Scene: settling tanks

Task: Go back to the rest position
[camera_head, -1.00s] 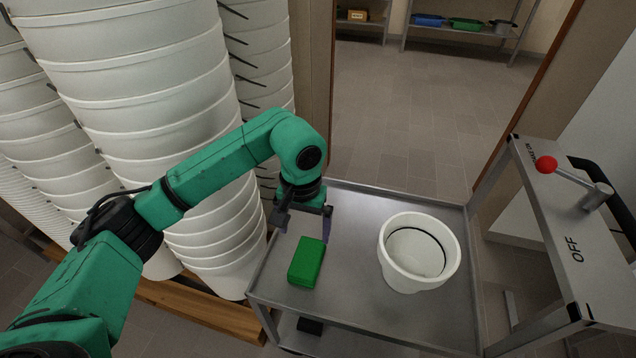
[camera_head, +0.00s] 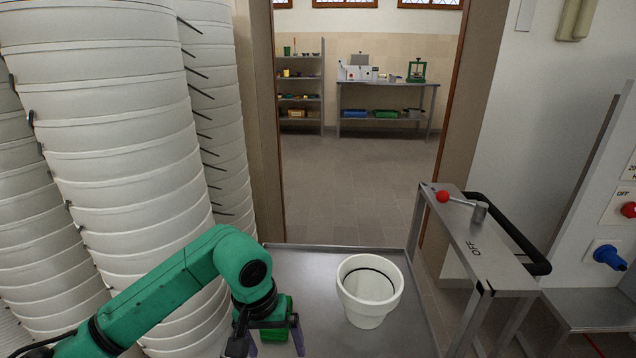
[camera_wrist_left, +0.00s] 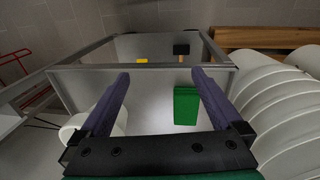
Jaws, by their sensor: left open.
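My left gripper (camera_head: 274,343) is open and empty above the left side of a grey metal cart (camera_head: 400,335). A green block (camera_head: 272,335) lies on the cart top behind the gripper, partly hidden by it in the head view. In the left wrist view the block (camera_wrist_left: 186,106) shows whole, beyond the open fingers and nearer the right one, apart from them. A white round bucket (camera_head: 368,300) stands upright on the cart, right of the gripper. My right gripper is in neither view.
Tall stacks of white tubs (camera_head: 120,130) stand close on the left, beside my left arm. A frame with a red-knobbed lever (camera_head: 443,197) rises at the cart's right. Beyond the doorway are open floor, a shelf (camera_head: 300,95) and a workbench (camera_head: 388,85).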

